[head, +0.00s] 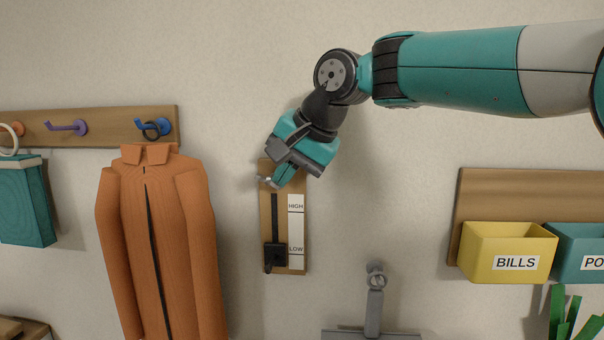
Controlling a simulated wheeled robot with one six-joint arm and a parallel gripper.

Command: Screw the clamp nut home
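No part is clearly recognisable as the clamp nut. My gripper (283,178) points down and left in front of the top of a narrow wooden panel (300,262). A small pale metallic piece (264,179) shows at the fingertips; whether it is a separate part or is held cannot be told. The panel has a dark vertical slot and a white HIGH/LOW scale (296,225). A black slider block (275,256) with a knob sits at the LOW end, below my gripper and apart from it. The finger gap is hidden from this side.
An orange jacket (185,240) hangs left of the panel under a hook rail (100,122). A grey upright fitting (374,310) with a round top stands lower right. Yellow BILLS bin (505,250) and a teal bin (580,250) are at right. Bare wall lies between.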

